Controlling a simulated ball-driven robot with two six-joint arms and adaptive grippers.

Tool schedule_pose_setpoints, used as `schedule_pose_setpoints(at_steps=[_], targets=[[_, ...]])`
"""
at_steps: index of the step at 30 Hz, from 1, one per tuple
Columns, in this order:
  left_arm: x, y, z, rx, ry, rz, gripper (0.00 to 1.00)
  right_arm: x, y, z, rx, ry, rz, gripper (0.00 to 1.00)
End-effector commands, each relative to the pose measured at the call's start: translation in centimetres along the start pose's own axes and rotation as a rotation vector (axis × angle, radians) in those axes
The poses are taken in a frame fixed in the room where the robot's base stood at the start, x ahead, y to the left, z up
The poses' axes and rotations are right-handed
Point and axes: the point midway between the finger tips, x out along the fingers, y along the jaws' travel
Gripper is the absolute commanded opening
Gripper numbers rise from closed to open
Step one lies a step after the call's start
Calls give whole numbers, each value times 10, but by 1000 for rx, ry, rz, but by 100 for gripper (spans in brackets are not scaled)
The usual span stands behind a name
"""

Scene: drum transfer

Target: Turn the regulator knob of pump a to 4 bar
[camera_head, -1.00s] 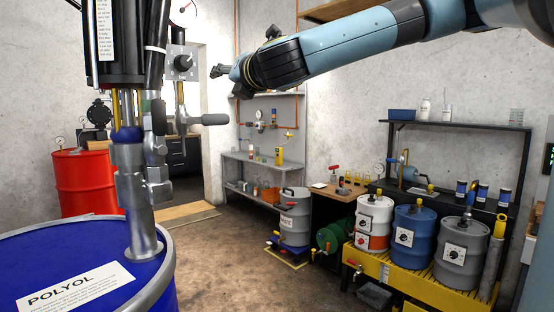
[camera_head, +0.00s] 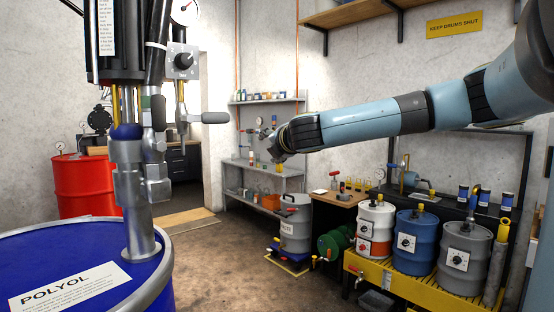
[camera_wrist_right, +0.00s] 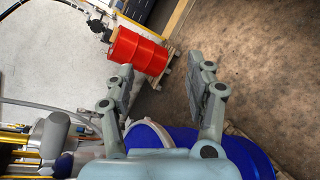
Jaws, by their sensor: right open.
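A pump (camera_head: 128,170) stands upright on the blue drum (camera_head: 60,262) labelled POLYOL at the left of the head view. Its regulator knob (camera_head: 183,60) is small and dark on a grey plate on the pump's right side. A round gauge (camera_head: 184,10) sits above it, cut by the top edge; I cannot read its needle. My right gripper (camera_head: 273,150) is to the right of and below the knob, apart from the pump. In the right wrist view my gripper (camera_wrist_right: 166,72) is open and empty, with the blue drum (camera_wrist_right: 180,140) below its fingers. My left gripper is out of view.
A grey side handle (camera_head: 214,118) sticks out from the pump toward my right gripper. A red drum (camera_head: 85,185) stands behind. A yellow spill pallet (camera_head: 400,284) with several small drums is at the right. The floor between is largely clear.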

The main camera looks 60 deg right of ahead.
Motion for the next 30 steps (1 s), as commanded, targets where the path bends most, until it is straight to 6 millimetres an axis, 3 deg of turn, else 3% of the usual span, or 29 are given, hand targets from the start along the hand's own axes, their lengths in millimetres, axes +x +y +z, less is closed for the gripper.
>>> schedule_pose_setpoints(at_steps=[7,27,30], targets=[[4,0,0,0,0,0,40,8,-28,-2,54,-2,-35,54],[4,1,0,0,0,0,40,9,-30,-2,59,-2,-38,54],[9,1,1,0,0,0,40,10,-41,-10,69,3,-47,54]])
